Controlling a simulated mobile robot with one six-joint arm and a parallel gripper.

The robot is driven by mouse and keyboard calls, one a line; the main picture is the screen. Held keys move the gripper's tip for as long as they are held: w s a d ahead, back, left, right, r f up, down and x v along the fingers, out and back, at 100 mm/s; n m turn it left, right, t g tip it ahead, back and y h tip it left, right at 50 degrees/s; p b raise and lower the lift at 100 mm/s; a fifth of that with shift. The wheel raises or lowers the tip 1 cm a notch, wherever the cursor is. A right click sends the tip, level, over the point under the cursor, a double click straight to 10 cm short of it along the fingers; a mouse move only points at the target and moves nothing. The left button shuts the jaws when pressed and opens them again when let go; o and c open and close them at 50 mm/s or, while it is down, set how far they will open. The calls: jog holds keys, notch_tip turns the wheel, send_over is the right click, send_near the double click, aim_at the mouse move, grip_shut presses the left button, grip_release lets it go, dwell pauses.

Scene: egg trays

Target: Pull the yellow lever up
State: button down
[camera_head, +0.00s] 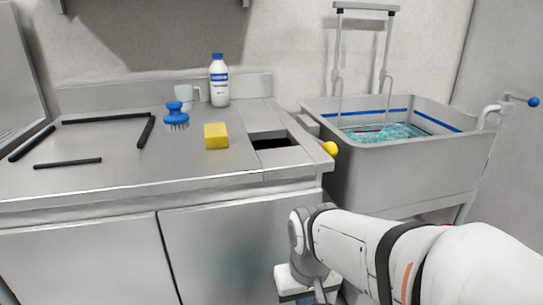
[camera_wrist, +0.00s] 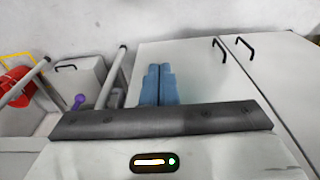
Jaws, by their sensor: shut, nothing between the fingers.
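The yellow lever shows as a round yellow knob (camera_head: 330,148) at the right end of the steel counter, beside the dark opening in its top. In the head view my arm reaches in from the lower right, below and in front of the knob, with its end low before the cabinet and cut off by the bottom edge. In the wrist view my gripper (camera_wrist: 159,72) has its two blue fingers together, with nothing between them. I cannot make out the yellow knob in the wrist view.
A grey sink (camera_head: 400,176) with bluish water stands right of the counter; a blue-knobbed lever (camera_head: 534,102) is at its far right. A yellow sponge (camera_head: 216,136), blue brush (camera_head: 176,120), mug (camera_head: 187,97) and white bottle (camera_head: 219,83) stand on the counter (camera_head: 110,178).

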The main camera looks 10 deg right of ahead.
jog(key=a+r+m+g+y+p, duration=0.2)
jog(key=a+m+g+y+p, duration=0.3)
jog(key=m+y, duration=0.4)
jog(key=w+d+r+m+t+y+p, duration=0.2)
jog(key=w+r+m+t+y+p, duration=0.3)
jog(key=w+m+t+y, duration=0.25)
jog(key=w+d+m+t+h+p, duration=0.2)
jog(key=d+m+t+h, duration=0.4)
jog(key=d+t, duration=0.3)
jog(key=w+d+m+t+h+p, duration=0.2)
jog(key=w+d+m+t+h, duration=0.2)
jog(key=d, duration=0.9)
jog(key=m+t+h, duration=0.3)
jog(key=m+t, duration=0.2)
jog(key=shift+w+d+f, duration=0.2)
jog(key=shift+d+f, duration=0.1)
jog(key=shift+f, duration=0.05)
